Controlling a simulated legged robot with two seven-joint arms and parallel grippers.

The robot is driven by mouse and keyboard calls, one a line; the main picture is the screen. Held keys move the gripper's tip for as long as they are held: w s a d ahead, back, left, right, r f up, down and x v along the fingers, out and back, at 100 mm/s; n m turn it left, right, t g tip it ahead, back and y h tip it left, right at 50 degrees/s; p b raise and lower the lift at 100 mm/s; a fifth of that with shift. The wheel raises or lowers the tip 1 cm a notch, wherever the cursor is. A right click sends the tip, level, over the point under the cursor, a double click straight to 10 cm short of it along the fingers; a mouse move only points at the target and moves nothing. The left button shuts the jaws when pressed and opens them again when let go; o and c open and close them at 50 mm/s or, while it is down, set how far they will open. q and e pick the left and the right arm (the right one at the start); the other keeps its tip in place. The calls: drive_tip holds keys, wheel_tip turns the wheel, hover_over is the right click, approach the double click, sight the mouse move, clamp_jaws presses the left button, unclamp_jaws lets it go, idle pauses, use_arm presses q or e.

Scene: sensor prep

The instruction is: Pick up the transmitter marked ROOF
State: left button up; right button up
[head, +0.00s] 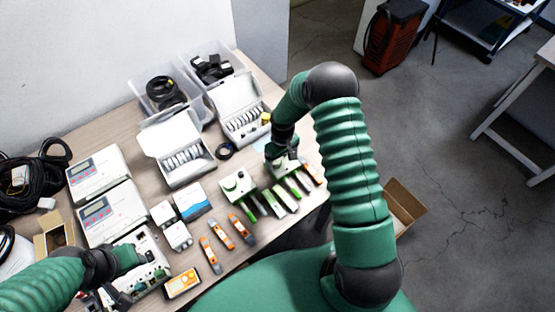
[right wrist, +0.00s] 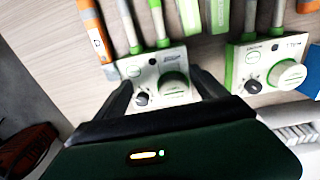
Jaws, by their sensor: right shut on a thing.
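Green-and-grey probes (head: 285,198) and orange testers (head: 240,228) lie in front of the transmitters. Open white boxes (head: 178,150) and clear bins (head: 160,95) stand behind. Two white meters (head: 95,172) are at left. The table's right edge is close to my right gripper.

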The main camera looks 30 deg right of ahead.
sight(286, 176)
drive_tip(key=s, duration=0.4)
drive_tip(key=shift+a+f, duration=0.15)
drive_tip(key=shift+a, duration=0.25)
clamp_jaws()
drive_tip(key=s, duration=0.3)
drive_tip(key=s+a+r+b, duration=0.1)
drive_tip(key=s, duration=0.6)
drive_tip(key=shift+s+a+r, duration=0.3)
drive_tip(key=shift+s+a, duration=0.1)
drive_tip(key=c, duration=0.5)
unclamp_jaws()
drive_tip(key=o, duration=1.7)
drive_tip(key=shift+o, duration=0.2)
drive_tip(key=shift+r, duration=0.1)
